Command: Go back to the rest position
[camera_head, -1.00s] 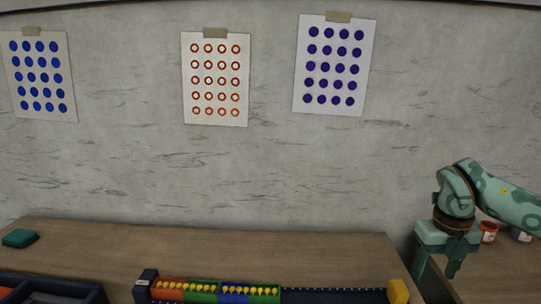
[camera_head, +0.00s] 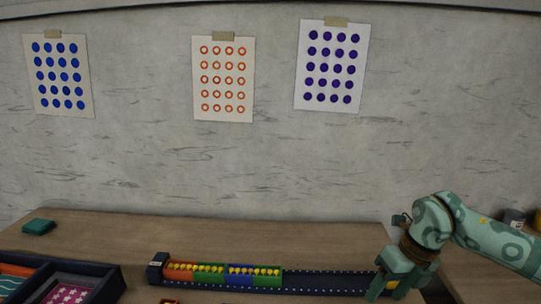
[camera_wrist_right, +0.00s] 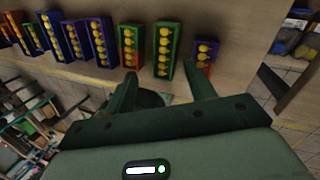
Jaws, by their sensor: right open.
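My right gripper (camera_head: 388,290) is at the lower right of the head view, pointing down over the right end of a dark rail (camera_head: 330,282). In the right wrist view its two fingers (camera_wrist_right: 163,82) stand apart, with nothing held between them. Several coloured blocks with yellow knobs (camera_wrist_right: 163,50) lie beyond the fingertips there. The gripper hides part of the rail's right end. My left gripper is not in view.
A row of red, green and blue blocks (camera_head: 210,275) sits in the rail on the wooden table (camera_head: 200,235). A dark tray (camera_head: 115,280) and a teal item (camera_head: 38,227) are at left. Three dotted sheets hang on the wall, including an orange one (camera_head: 224,80).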

